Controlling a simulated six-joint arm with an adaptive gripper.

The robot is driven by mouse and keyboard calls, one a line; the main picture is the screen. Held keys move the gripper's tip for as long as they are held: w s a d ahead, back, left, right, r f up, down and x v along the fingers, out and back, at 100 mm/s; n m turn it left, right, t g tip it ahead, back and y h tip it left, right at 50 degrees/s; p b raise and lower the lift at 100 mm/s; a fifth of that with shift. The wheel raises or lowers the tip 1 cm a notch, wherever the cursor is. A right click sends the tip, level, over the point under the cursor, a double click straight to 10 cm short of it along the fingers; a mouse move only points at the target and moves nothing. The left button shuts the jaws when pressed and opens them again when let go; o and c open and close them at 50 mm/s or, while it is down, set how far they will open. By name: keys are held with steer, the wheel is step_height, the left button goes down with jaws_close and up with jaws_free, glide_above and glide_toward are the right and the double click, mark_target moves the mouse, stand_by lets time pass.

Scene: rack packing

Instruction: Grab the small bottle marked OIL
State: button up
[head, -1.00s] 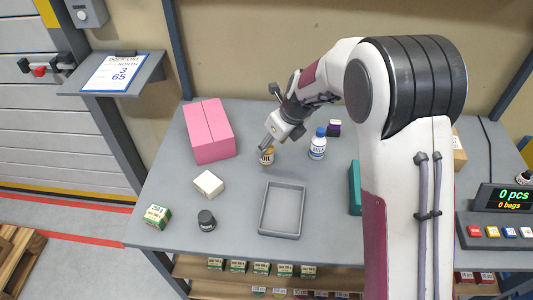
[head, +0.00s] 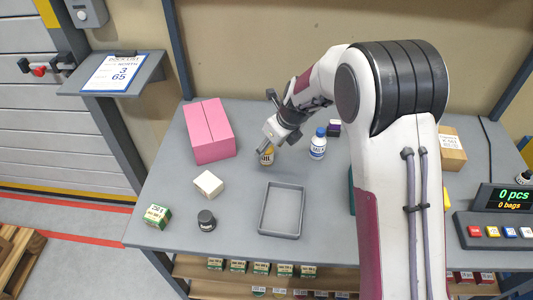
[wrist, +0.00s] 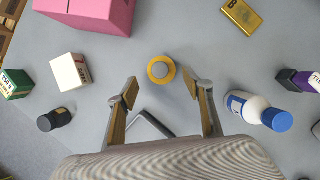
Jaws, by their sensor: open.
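My gripper (wrist: 164,88) is open and empty there. A larger white bottle with a blue cap (head: 318,146) stands to the right; it also shows in the wrist view (wrist: 258,110).
A pink box (head: 209,131) stands at the back left. A white box (head: 209,184), a dark jar (head: 206,220) and a green box (head: 158,216) lie left of an empty grey tray (head: 281,232). A dark purple box (head: 334,129) stands behind the blue-capped bottle.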

mark_target(267, 153)
steer(key=shift+f, duration=0.1)
steer(key=shift+w+x, duration=0.2)
steer(key=shift+x, duration=2.3)
steer(key=c, duration=1.3)
